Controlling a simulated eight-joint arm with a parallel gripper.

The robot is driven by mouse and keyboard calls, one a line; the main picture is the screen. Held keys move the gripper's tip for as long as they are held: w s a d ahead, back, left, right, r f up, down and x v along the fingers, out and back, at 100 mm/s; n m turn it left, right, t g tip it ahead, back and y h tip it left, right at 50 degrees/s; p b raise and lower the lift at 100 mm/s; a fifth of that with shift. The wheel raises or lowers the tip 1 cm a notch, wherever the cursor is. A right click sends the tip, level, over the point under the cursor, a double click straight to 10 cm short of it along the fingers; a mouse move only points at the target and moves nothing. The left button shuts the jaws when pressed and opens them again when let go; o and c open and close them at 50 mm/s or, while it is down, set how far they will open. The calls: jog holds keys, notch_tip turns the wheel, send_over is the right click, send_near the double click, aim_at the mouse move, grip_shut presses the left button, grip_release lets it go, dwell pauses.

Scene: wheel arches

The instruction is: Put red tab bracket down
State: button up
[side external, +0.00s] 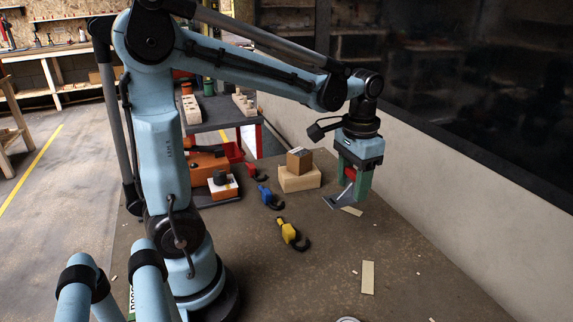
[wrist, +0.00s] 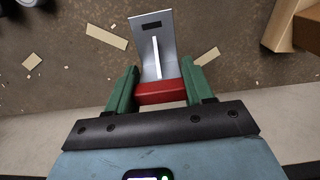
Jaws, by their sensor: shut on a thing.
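The red tab bracket (wrist: 157,60) is a grey metal angle piece with a slot and a rib, and it has a red block (wrist: 160,92) at one end. My gripper (wrist: 161,88) has green fingers shut on the red block, one on each side. In the side view my gripper (side external: 353,182) points down near the wall side of the table. The bracket's grey plate (side external: 340,197) sticks out to the left below the fingers, close to the table top. I cannot tell whether it touches the table.
A cardboard box (side external: 299,160) sits on a wooden block (side external: 299,179) left of my gripper. Pale strips, including one on the right (side external: 367,277), lie about. The table front is mostly clear.

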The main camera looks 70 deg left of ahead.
jog(key=w+d+f, duration=0.1)
jog(key=w+d, duration=0.1)
jog(key=w, duration=0.2)
jog(key=a+f, duration=0.2)
jog(key=a, duration=0.1)
jog(key=w+a+f, duration=0.1)
jog(key=a+f, duration=0.1)
jog(key=a, duration=0.2)
jog(key=w+a+f, duration=0.1)
jog(key=a+f, duration=0.2)
jog(key=a, duration=0.1)
jog(key=shift+w+a+f, duration=0.1)
jog(key=shift+w+a, duration=0.05)
jog(key=shift+w, duration=0.1)
jog(key=shift+f, duration=2)
jog(key=shift+f, duration=0.15)
jog(key=o, duration=1.1)
